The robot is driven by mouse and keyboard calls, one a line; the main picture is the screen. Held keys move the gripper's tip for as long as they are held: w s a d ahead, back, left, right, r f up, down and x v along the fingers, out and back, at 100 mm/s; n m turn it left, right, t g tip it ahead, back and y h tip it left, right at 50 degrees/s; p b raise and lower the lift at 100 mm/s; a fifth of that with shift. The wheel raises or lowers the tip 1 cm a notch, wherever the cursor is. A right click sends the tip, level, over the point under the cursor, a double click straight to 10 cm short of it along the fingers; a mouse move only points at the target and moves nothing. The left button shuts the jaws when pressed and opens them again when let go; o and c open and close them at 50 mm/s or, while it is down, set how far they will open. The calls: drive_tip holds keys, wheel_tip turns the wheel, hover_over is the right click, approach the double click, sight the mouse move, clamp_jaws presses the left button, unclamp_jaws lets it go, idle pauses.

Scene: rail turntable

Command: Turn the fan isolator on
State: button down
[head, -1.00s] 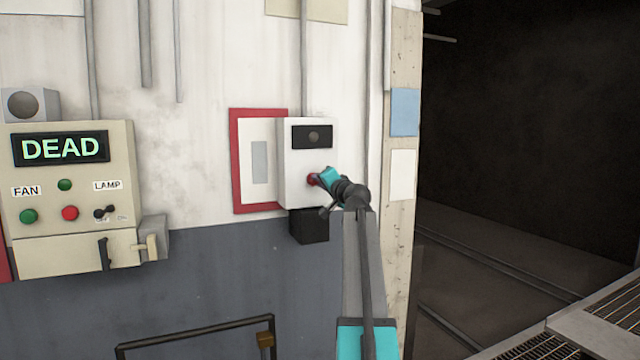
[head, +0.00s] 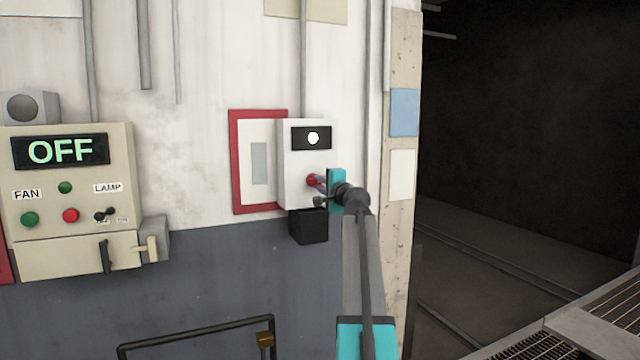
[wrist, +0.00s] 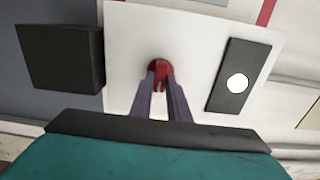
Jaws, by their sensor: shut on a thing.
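The isolator is a white wall box (head: 292,160) with a lit white lamp in a black panel (head: 325,139) at its top and a red knob (head: 312,181) below. In the wrist view the red knob (wrist: 160,70) sits between the two fingertips of my gripper (wrist: 159,84), which are shut on it. The lit lamp (wrist: 238,83) shows to the right there. In the head view my gripper (head: 320,182) reaches the box from the right. The fan control panel (head: 120,165) at the left has a display (head: 60,150) reading OFF.
A black box (head: 308,226) hangs just under the isolator. A red-framed board (head: 236,165) is on the wall behind it to the left. A dark rail (head: 195,342) is low in front of the wall. A dark opening with tracks lies at the right.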

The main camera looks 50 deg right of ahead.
drive_tip(key=c, duration=1.7)
unclamp_jaws()
drive_tip(key=shift+d, duration=0.1)
drive_tip(key=shift+s, duration=0.1)
drive_tip(key=shift+b+v, duration=0.4)
drive_tip(key=shift+v, duration=0.45)
drive_tip(key=b+v, duration=0.3)
drive_tip(key=v, duration=0.9)
drive_tip(key=shift+f, duration=0.1)
